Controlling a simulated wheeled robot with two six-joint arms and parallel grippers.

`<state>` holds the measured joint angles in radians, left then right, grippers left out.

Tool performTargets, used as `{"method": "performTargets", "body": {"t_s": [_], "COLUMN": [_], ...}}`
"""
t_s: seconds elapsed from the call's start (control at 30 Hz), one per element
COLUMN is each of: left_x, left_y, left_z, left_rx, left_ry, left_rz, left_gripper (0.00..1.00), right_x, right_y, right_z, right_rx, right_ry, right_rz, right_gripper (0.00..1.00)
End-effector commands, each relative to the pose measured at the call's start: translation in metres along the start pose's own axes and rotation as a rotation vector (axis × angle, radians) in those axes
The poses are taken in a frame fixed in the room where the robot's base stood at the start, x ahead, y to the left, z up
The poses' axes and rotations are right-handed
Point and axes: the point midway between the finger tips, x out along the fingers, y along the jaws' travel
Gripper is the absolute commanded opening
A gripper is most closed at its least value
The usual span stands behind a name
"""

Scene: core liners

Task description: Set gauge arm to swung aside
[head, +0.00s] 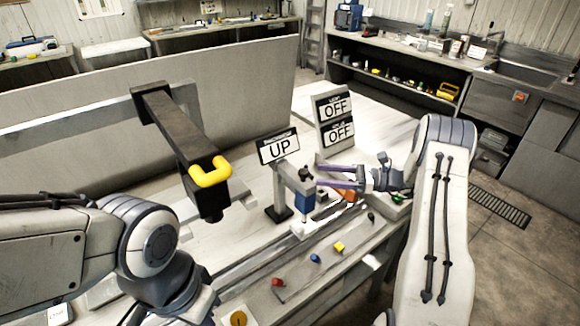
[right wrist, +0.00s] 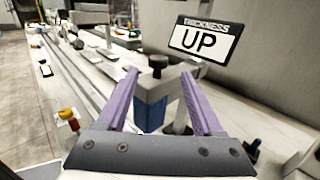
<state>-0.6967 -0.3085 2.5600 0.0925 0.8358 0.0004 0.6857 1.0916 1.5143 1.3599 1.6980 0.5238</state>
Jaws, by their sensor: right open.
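The gauge arm (head: 292,178) is a light grey bracket on a post, with a black knob on top and a blue body (head: 301,204) hanging below its end. The thickness sign (head: 279,147) behind it reads UP. In the right wrist view the gauge arm (right wrist: 157,88) shows between the purple fingers. My right gripper (head: 323,175) is open and just right of the gauge head in the head view. In the right wrist view its fingers (right wrist: 158,72) stand on either side of the blue body, with no clear contact. My left arm is at lower left; its gripper is out of view.
A black beam with a yellow handle (head: 211,174) overhangs the bench left of the gauge. Two signs (head: 338,119) reading OFF stand behind it. Red, blue and yellow knobs (head: 339,247) line the bench front. A grey panel (head: 240,90) closes off the back.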

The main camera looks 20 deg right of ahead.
Motion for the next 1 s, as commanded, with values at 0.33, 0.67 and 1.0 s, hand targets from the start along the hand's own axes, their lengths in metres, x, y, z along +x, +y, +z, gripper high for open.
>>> {"method": "performTargets", "body": {"t_s": [0.33,0.67,1.0], "left_x": [-0.03,-0.041,-0.041], "left_y": [0.002,0.003,0.003], "left_z": [-0.002,-0.002,-0.002], "left_rx": [-0.001,-0.002,-0.002], "left_ry": [0.001,0.001,0.001], "left_rz": [0.0,0.0,0.0], "left_gripper": [0.0,0.0,0.0], "right_x": [0.067,0.099,0.099], "right_y": [0.002,0.001,0.001], "right_z": [0.004,0.001,0.0], "right_rx": [0.002,0.0,-0.001], "right_ry": [0.002,0.003,0.003], "right_rz": [0.009,0.005,0.003], "right_gripper": [0.68,0.68,0.45]}}
